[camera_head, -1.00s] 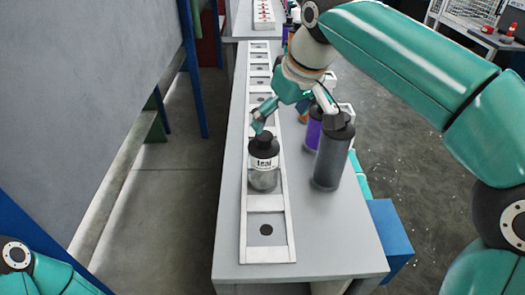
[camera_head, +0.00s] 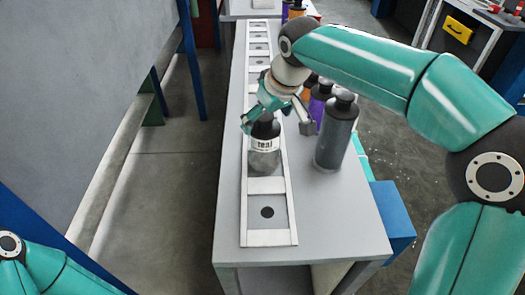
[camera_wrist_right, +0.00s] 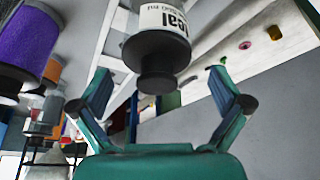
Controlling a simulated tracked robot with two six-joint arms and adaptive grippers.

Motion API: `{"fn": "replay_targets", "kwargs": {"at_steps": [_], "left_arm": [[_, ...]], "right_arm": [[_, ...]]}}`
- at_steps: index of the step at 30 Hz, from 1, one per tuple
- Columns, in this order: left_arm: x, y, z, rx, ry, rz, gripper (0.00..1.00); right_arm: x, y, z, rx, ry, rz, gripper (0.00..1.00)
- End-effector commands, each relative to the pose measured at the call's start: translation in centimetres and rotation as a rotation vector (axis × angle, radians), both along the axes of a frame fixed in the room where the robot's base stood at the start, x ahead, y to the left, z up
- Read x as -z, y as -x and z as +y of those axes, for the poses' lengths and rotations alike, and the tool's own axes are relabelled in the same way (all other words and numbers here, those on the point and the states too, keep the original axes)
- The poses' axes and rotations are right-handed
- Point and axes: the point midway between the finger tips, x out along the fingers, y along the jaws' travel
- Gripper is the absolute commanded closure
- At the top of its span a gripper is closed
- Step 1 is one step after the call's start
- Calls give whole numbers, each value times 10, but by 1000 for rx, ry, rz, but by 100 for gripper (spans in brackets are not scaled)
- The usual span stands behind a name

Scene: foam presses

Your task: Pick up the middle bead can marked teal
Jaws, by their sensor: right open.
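The bead can marked teal (camera_head: 265,160) is a grey can with a black cap and a white label. It stands upright in a slot of the white rack (camera_head: 268,239) in the head view. In the right wrist view the can (camera_wrist_right: 158,47) appears upside down, its black cap between and beyond the finger tips. My right gripper (camera_head: 277,121) is open around the far side of the cap, and it also shows open in the right wrist view (camera_wrist_right: 165,92). I cannot tell whether a finger touches the can. My left gripper is out of view.
A dark grey can (camera_head: 334,140) stands on the grey table (camera_head: 335,222) right of the rack, close to my right gripper. A purple can (camera_head: 318,104) stands behind it. The near rack slot is empty. A blue box (camera_head: 391,215) is beside the table.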

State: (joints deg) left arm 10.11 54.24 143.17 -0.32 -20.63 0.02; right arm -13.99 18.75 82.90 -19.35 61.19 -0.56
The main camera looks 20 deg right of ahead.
Motion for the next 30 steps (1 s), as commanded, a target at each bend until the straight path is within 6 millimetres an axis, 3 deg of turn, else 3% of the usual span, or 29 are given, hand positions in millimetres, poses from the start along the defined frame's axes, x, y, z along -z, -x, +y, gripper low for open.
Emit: {"fn": "replay_targets", "kwargs": {"at_steps": [10,19,30], "left_arm": [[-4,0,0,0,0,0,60],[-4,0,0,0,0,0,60],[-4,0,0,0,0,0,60]], "right_arm": [[42,-14,0,0,1,4,0],[48,-16,1,0,1,2,0],[47,-16,1,0,0,1,60]]}}
